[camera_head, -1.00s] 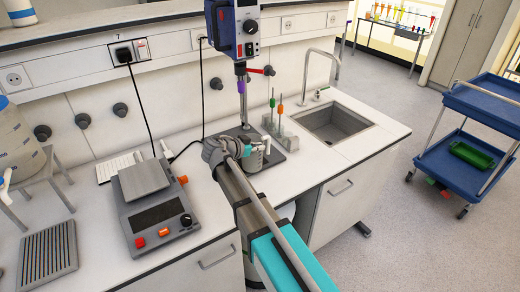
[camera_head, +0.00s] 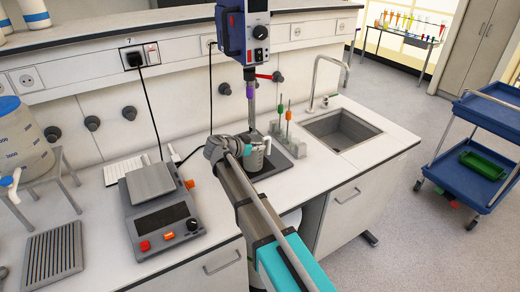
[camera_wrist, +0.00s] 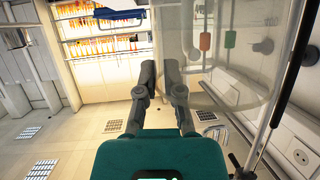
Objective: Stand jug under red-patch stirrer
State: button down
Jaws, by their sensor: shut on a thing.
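The stirrer (camera_head: 246,35) is a blue-and-grey motor head on a stand at the back of the bench. A purple piece (camera_head: 250,90) is on its shaft below, and a red lever (camera_head: 264,77) is beside the stand rod. The clear jug (camera_head: 262,158) is upright over the stirrer's dark base plate (camera_head: 284,163); I cannot tell whether it touches the plate. It also fills the upper right of the wrist view (camera_wrist: 225,85) as a transparent wall. My gripper (camera_head: 246,150) is shut on the jug at its left side; its fingers (camera_wrist: 159,75) show in the wrist view.
A rack with green- and orange-topped sticks (camera_head: 288,135) stands right of the stirrer, before the sink (camera_head: 342,128). A grey balance-like device (camera_head: 160,215) is on the left. A blue trolley (camera_head: 470,160) stands on the floor at right.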

jog(key=shift+w+a, duration=0.25)
jog(key=shift+w, duration=0.1)
jog(key=shift+w+f, duration=0.1)
jog(key=shift+f, duration=0.1)
dwell(0.8)
jog(key=c, duration=0.7)
grip_release()
jog(key=shift+r, duration=0.1)
